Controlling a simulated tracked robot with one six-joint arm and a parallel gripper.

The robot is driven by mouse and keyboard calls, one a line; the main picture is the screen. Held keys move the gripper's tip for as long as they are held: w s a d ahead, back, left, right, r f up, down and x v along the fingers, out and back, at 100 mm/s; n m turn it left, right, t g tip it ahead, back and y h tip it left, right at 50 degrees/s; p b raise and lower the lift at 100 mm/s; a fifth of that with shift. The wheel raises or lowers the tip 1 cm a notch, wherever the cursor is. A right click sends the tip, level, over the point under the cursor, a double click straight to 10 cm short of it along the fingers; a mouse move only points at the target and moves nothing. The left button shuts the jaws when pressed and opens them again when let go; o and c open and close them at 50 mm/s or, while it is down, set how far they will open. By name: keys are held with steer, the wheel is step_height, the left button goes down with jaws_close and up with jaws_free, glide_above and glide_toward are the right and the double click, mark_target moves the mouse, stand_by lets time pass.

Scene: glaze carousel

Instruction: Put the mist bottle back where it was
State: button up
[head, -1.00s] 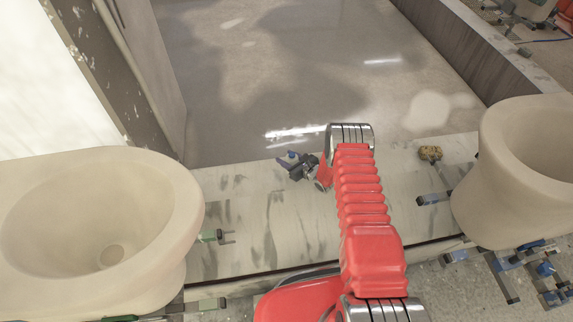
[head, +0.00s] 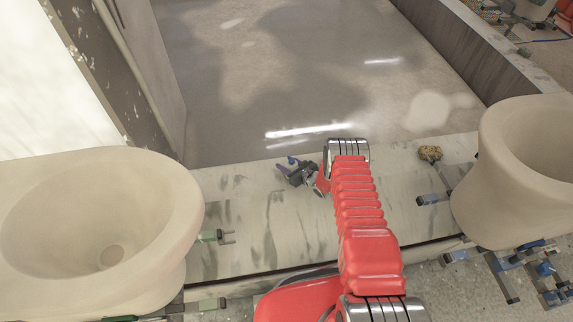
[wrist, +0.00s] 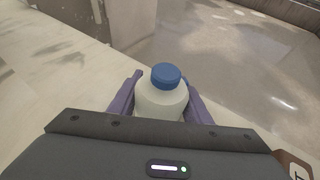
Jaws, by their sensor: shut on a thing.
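The mist bottle (wrist: 160,98) has a pale whitish body and a blue cap (wrist: 166,75). In the wrist view it sits between the two purple fingers of my gripper (wrist: 161,104), which are shut on its sides. The lower part of the bottle is hidden behind the dark wrist housing. In the head view my gripper (head: 288,163) is left of the red arm, over the far part of the pale streaked ledge (head: 250,215). The bottle cannot be made out clearly there, and I cannot tell whether it touches the ledge.
A large cream ceramic bowl (head: 165,205) stands at left and another (head: 490,180) at right. Metal clamp bars (head: 210,236) stick out beside them. A small brown sponge-like lump (head: 430,153) lies on the ledge at right. Beyond the ledge is shiny grey floor (head: 270,80).

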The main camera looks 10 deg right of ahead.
steer(key=o, duration=1.3)
steer(key=shift+c, duration=0.2)
steer(key=shift+r, duration=0.1)
steer(key=v, duration=1.2)
